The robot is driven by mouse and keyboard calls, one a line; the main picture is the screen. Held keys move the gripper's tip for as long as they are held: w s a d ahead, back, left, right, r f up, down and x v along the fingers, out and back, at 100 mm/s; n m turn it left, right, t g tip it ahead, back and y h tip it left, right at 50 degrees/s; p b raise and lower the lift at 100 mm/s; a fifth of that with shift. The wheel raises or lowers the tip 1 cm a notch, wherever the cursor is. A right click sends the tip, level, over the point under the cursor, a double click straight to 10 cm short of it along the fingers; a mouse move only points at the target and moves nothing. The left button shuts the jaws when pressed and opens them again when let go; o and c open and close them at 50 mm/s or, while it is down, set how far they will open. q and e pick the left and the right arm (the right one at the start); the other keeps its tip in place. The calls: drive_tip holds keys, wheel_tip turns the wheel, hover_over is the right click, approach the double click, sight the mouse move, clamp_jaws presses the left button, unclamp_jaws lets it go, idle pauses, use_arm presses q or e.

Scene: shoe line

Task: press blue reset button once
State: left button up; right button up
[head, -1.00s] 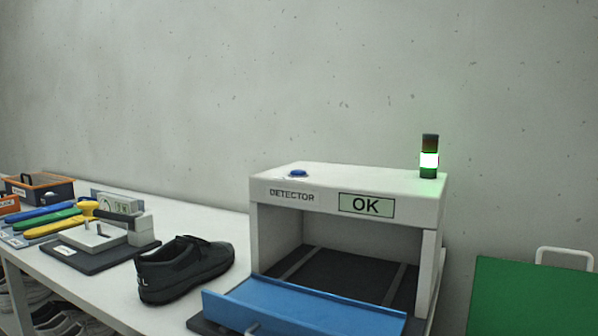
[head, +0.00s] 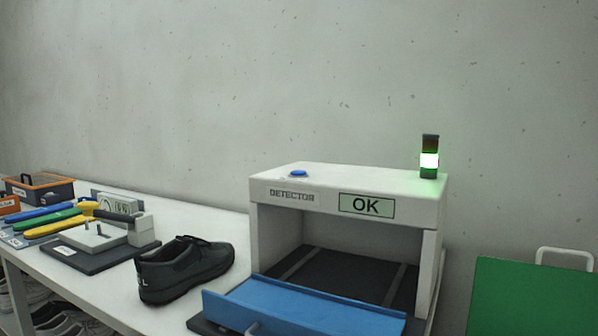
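The blue reset button (head: 299,173) sits on top of the white detector box (head: 347,178), near its left end. The detector's front display (head: 366,205) reads OK. The signal tower (head: 430,157) on its top right is lit green. The detector's blue flap (head: 300,307) is lowered at the front, and the opening behind it looks empty. Neither of my grippers shows in the head view, and nothing touches the button.
A black shoe (head: 186,268) stands on the white table (head: 98,296) left of the detector. Further left are a gauge device (head: 108,236), coloured tools (head: 52,220) and an orange-trimmed bin (head: 40,188). A green panel (head: 530,297) stands at the right.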

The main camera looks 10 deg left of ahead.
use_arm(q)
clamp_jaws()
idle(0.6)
